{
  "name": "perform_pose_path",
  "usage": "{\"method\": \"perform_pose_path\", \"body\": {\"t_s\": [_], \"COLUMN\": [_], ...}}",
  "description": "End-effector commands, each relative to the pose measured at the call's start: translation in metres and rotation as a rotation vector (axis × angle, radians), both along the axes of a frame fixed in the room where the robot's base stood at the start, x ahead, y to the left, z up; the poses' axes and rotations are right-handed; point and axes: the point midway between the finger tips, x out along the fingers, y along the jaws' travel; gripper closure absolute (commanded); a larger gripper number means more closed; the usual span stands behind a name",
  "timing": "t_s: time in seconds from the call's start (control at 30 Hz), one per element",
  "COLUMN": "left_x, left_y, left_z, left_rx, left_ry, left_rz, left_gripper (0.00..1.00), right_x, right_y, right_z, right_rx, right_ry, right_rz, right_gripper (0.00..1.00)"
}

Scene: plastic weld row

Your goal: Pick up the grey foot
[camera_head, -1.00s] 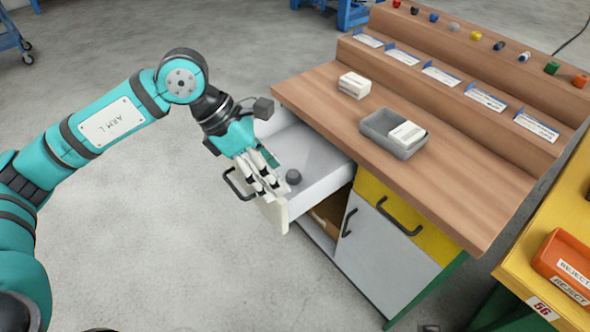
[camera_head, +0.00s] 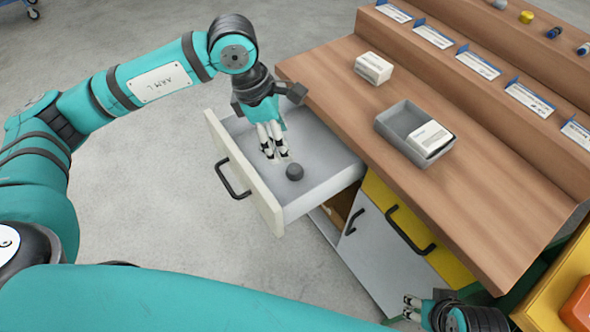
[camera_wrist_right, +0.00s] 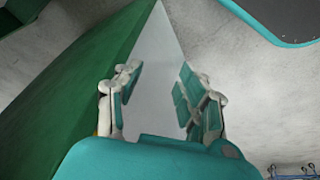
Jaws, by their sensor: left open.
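The grey foot (camera_head: 294,172), a small dark grey round piece, lies on the floor of the open drawer (camera_head: 325,178), near its front panel. My left gripper (camera_head: 273,152) is over the drawer, fingers pointing down, open and empty. Its fingertips are just up and left of the foot in the head view, apart from it; their exact height is hard to tell. My right gripper (camera_head: 412,307) is low by the front of the bench. In the right wrist view its fingers (camera_wrist_right: 160,100) are spread with nothing between them.
The wooden bench top (camera_head: 440,190) holds a white labelled box (camera_head: 373,68) and a grey tray (camera_head: 390,122) with another white box (camera_head: 428,138) in it. The drawer's front panel (camera_head: 243,180) and handle (camera_head: 231,182) stick out over open floor. A yellow surface (camera_head: 545,300) is at the right.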

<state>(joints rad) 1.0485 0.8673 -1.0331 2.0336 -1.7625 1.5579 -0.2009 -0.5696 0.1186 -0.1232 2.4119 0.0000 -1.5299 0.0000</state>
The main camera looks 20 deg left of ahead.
Motion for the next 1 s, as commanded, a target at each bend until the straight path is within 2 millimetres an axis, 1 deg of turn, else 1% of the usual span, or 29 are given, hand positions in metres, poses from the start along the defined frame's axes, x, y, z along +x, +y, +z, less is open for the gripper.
{"method": "perform_pose_path", "body": {"t_s": [0.03,0.1,0.13,0.23,0.47,0.73,0.83,1.0], "left_x": [0.000,0.001,0.002,0.003,0.003,0.003,0.004,0.004], "left_y": [-0.003,-0.006,-0.007,-0.010,-0.013,-0.025,-0.026,-0.026], "left_z": [-0.012,-0.025,-0.029,-0.038,-0.050,-0.087,-0.093,-0.092], "left_rx": [0.000,0.000,0.000,-0.001,0.000,-0.001,0.000,-0.001], "left_ry": [0.004,0.003,0.004,0.001,0.001,0.002,0.001,0.000], "left_rz": [0.000,0.000,0.001,0.001,0.001,0.000,0.002,0.001], "left_gripper": [0.37,0.37,0.37,0.37,0.37,0.37,0.37,0.37], "right_x": [-0.002,-0.004,-0.005,-0.005,-0.006,-0.006,-0.006,-0.006], "right_y": [0.000,-0.001,-0.001,-0.001,-0.001,-0.001,-0.001,-0.001], "right_z": [0.004,0.012,0.011,0.012,0.011,0.003,0.003,0.003], "right_rx": [0.000,0.001,-0.001,0.000,0.000,0.000,-0.001,-0.001], "right_ry": [-0.004,-0.008,-0.006,-0.007,-0.007,-0.007,-0.006,-0.006], "right_rz": [0.000,-0.001,-0.001,-0.001,-0.001,-0.001,-0.001,-0.001], "right_gripper": [0.60,0.60,0.60,0.60,0.60,0.60,0.60,0.60]}}
